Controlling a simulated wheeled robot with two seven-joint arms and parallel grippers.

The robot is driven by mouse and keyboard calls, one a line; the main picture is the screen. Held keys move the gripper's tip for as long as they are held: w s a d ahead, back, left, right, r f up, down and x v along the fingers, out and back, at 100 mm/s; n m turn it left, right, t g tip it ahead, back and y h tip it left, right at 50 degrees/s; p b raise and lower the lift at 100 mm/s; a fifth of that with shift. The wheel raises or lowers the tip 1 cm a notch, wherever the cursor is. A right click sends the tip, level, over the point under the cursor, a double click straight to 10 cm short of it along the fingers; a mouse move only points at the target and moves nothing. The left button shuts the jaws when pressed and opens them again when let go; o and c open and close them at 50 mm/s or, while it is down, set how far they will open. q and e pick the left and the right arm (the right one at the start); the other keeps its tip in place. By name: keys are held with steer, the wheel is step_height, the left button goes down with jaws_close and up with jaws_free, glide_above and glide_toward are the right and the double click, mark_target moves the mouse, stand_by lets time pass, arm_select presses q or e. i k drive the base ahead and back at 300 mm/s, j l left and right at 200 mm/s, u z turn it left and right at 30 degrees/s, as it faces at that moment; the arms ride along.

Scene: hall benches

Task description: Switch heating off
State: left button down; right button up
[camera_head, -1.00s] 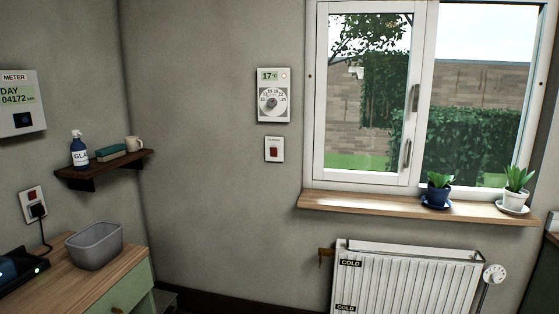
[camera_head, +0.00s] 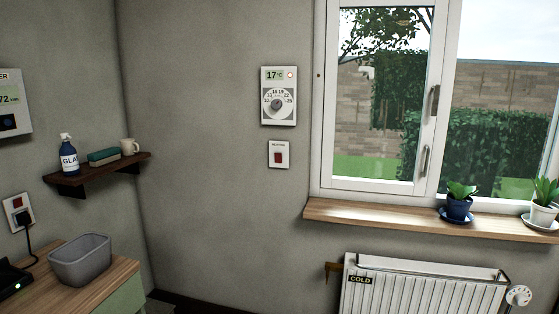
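A white thermostat (camera_head: 278,97) with a grey dial is on the wall left of the window. Its display reads 17 °C, with a small pale round light beside it. Just below it is a white switch plate (camera_head: 278,154) with a dark red rocker; its small label appears to read "HEATING". Whether the rocker is on or off cannot be told. A white radiator (camera_head: 420,290) with a "COLD" label is under the window, cut off by the bottom edge. A white valve knob (camera_head: 519,296) is at its right end. Neither of my grippers is in view.
A wooden window sill (camera_head: 380,219) juts out above the radiator, with a blue-potted plant (camera_head: 458,206) and a white-potted one. A dark shelf (camera_head: 98,174) holds a spray bottle, a sponge and a mug. A grey tub (camera_head: 80,262) stands on the counter at lower left.

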mark_target(278, 158)
steer(key=i+l, duration=0.3)
steer(key=i, duration=0.25)
steer(key=i+l+u, duration=0.1)
steer(key=i+l, duration=0.15)
steer(key=i, duration=0.3)
steer(key=i+l, duration=0.35)
steer(key=i, duration=0.2)
steer(key=i+l, duration=0.3)
steer(key=i, duration=0.25)
steer(key=u, duration=0.05)
